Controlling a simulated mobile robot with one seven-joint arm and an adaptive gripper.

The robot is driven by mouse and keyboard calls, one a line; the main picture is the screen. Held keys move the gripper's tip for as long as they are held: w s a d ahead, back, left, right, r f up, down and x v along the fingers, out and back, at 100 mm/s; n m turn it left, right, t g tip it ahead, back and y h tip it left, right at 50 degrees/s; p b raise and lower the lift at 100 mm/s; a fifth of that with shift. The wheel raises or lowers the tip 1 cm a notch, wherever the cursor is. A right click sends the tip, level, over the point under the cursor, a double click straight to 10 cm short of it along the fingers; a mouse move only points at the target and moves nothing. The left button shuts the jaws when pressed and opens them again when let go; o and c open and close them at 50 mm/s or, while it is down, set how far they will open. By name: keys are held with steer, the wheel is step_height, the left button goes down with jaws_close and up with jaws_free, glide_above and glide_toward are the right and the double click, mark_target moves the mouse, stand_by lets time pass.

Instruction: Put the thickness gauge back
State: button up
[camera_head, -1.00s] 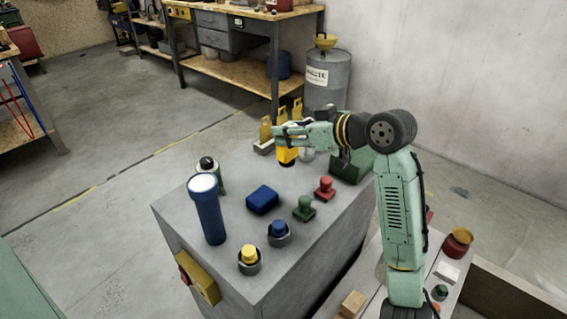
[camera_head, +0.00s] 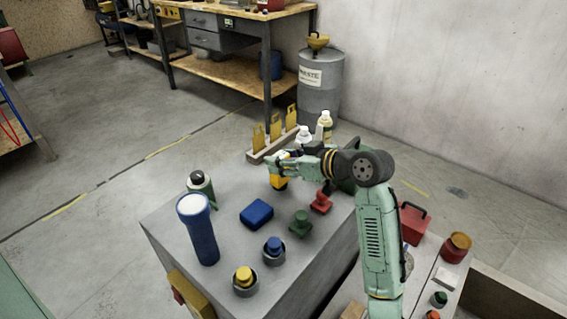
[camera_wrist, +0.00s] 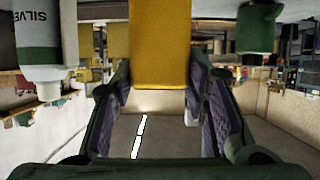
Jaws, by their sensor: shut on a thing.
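My gripper (camera_head: 277,168) is above the far part of the grey block-shaped bench (camera_head: 228,225). It is shut on a yellow thing with a dark part, seemingly the thickness gauge (camera_head: 279,183), which hangs down below the fingers. In the wrist view the yellow gauge (camera_wrist: 160,45) is between the two dark finger pads (camera_wrist: 160,88), its far end out of the picture. A wooden rack (camera_head: 262,156) with upright yellow plates (camera_head: 275,128) is behind the gripper at the bench's far edge. I cannot tell whether the gauge touches the bench.
White-capped bottles (camera_head: 325,122) stand behind the gripper. A blue box (camera_head: 257,213), green stamp (camera_head: 300,223) and red stamp (camera_head: 320,202) are in front. Bare bench top lies left of the gripper.

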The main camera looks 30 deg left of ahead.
steer(key=shift+f, duration=0.9)
steer(key=o, duration=1.2)
steer(key=shift+o, duration=0.2)
steer(key=shift+r, duration=0.25)
steer(key=b+v, duration=0.2)
steer(key=v, duration=1)
steer(key=shift+b, duration=0.4)
steer(key=shift+f, duration=0.15)
